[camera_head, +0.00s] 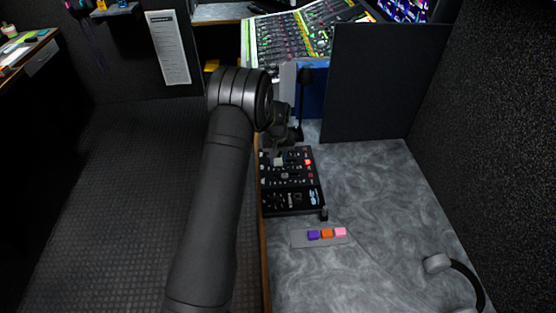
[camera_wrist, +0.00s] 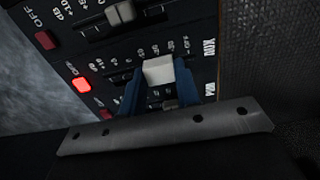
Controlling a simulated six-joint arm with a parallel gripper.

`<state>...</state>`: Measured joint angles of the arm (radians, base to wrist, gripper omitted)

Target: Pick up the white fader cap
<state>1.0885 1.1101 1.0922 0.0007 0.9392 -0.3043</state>
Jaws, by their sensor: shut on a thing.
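The white fader cap (camera_wrist: 158,70) shows in the wrist view, at the middle. It sits over a fader slot on the black mixer panel (camera_wrist: 205,22). My gripper (camera_wrist: 158,82) has its blue fingers shut on the cap, one on each side. The cap's lower part is hidden, so I cannot tell whether it is clear of the panel. In the head view, my gripper (camera_head: 283,140) is over the far part of the black mixer (camera_head: 290,198), and my arm hides part of it.
Another pale fader cap (camera_wrist: 121,12) and a lit red button (camera_wrist: 81,85) are near. A grey tray (camera_head: 300,240) with purple, orange and pink caps lies nearer on the marbled desk (camera_head: 380,195). A dark partition (camera_head: 380,80) stands behind. Headphones (camera_head: 438,264) lie at front right.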

